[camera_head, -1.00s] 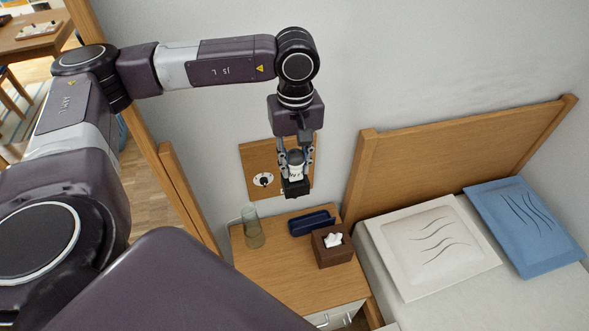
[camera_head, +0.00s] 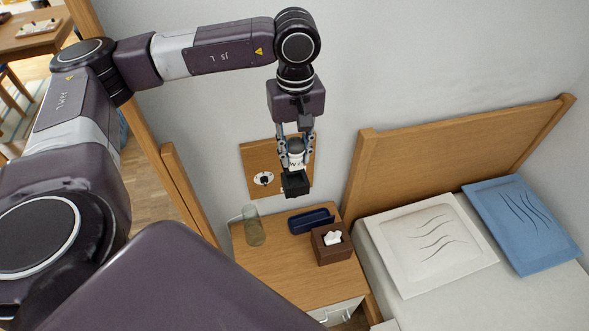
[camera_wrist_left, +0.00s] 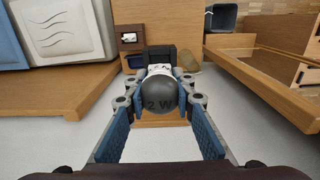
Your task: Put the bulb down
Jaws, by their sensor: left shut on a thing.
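The bulb (camera_head: 296,155) is between the fingers of my left gripper (camera_head: 296,150), which is shut on it. In the left wrist view the bulb (camera_wrist_left: 160,98) shows a dark grey round end marked "2 W" and a white band, with a blue-padded finger on each side. A black box-like holder (camera_head: 295,184) is just below the bulb in the head view, in front of a wooden wall board (camera_head: 253,160) with a dial (camera_head: 263,179). Whether the bulb touches the holder is hard to tell. My right gripper is not in view.
The wooden nightstand (camera_head: 275,275) below holds a glass (camera_head: 253,226), a dark blue tray (camera_head: 311,220) and a brown tissue box (camera_head: 331,246). Its front part is clear. To the right is a bed with a wooden headboard (camera_head: 450,155), a white pillow (camera_head: 430,244) and a blue pillow (camera_head: 526,224).

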